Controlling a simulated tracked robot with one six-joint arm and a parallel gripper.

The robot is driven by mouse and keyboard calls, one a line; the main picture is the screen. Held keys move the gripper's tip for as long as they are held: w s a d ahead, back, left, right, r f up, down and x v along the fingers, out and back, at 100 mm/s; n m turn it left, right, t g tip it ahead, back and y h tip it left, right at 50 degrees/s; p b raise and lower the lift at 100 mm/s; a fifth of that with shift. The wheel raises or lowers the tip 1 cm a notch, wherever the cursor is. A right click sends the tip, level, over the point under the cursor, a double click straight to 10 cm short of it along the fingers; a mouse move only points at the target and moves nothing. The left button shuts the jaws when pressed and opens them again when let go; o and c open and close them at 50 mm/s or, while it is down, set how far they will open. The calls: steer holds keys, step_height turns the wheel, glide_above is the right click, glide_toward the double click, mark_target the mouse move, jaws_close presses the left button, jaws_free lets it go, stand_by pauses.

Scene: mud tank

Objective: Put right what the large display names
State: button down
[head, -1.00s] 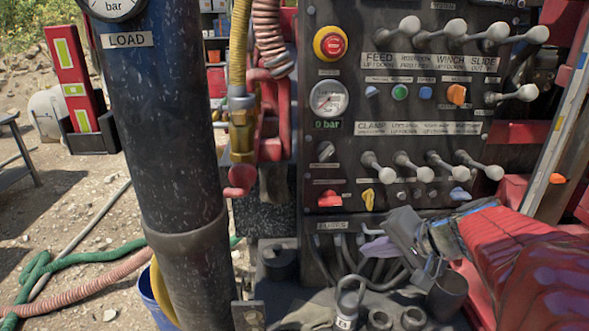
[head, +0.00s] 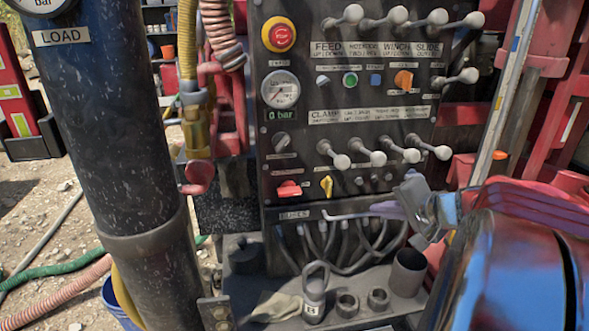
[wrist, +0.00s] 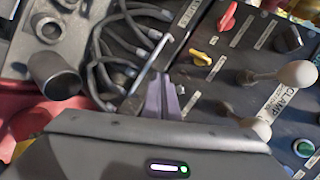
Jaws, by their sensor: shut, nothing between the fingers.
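No large display with a readable message is in view. The dark control panel (head: 350,140) fills the middle of the head view. It carries a red emergency stop (head: 281,34), a pressure gauge (head: 281,89) with a small "0 bar" readout (head: 281,115), a red switch (head: 288,189) and a yellow switch (head: 326,186). In the wrist view the red switch (wrist: 228,17) and the yellow switch (wrist: 200,57) lie beyond my gripper (wrist: 163,80). My gripper (head: 380,210) is shut and empty. Its purple fingers are at the panel's lower edge, below the lower lever row (head: 380,155).
Several black cables (head: 340,245) loop under the panel. A shelf below holds a padlock-like tag (head: 314,292), rings (head: 347,303) and a dark cup (head: 408,272). A thick black column (head: 115,140) stands left. A silver rail (head: 510,95) slants at the right.

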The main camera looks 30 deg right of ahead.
steer(key=w+d, duration=0.2)
steer(key=w, duration=0.6)
steer(key=shift+w+d, duration=0.15)
steer(key=shift+d, duration=0.05)
steer(key=shift+w+d, duration=0.25)
steer(key=shift+w, duration=0.55)
stand_by(3.3)
steer(key=shift+s+r, duration=0.1)
steer(key=shift+s, duration=0.05)
steer(key=shift+s+a, duration=0.3)
steer(key=shift+s, duration=0.45)
steer(key=shift+s+a, duration=0.25)
steer(key=shift+s, duration=0.55)
steer(key=shift+s+a, duration=0.2)
steer(key=shift+s, duration=0.6)
steer(key=shift+s+a, duration=0.25)
steer(key=shift+s, duration=0.55)
